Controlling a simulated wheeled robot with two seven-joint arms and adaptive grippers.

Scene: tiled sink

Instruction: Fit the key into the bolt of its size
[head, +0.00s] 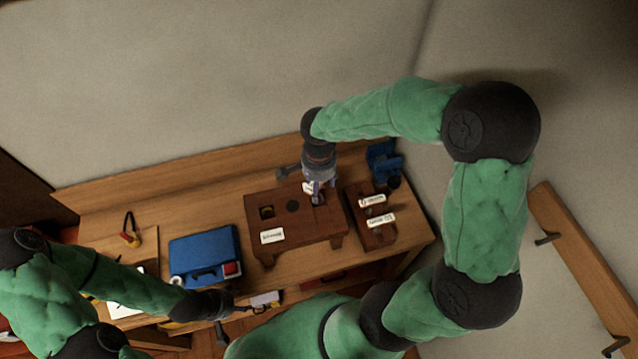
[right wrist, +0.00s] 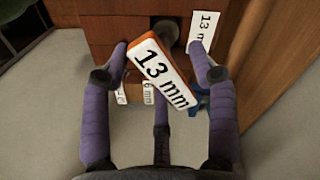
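In the head view a dark wooden block (head: 252,208) with round openings and a white label stands on the bench. My right gripper (head: 318,192) is over its right end. In the right wrist view the fingers of that gripper (right wrist: 160,62) are spread wide around an orange-edged "13 mm" tag (right wrist: 165,75), apparently the key's; the key itself is hidden. A grey round piece, perhaps the bolt (right wrist: 168,30), shows behind the tag, near a "13 m…" label (right wrist: 203,28). My left gripper (head: 248,303) is low beside the bench front; its fingers are too small to read.
A smaller wooden block (head: 359,225) with tags stands just right of the main block. A blue vise-like tool (head: 383,160) is behind it. A blue toolbox (head: 203,250) sits to the left, with a red-and-yellow tool (head: 130,236) farther left. The wall rises behind the bench.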

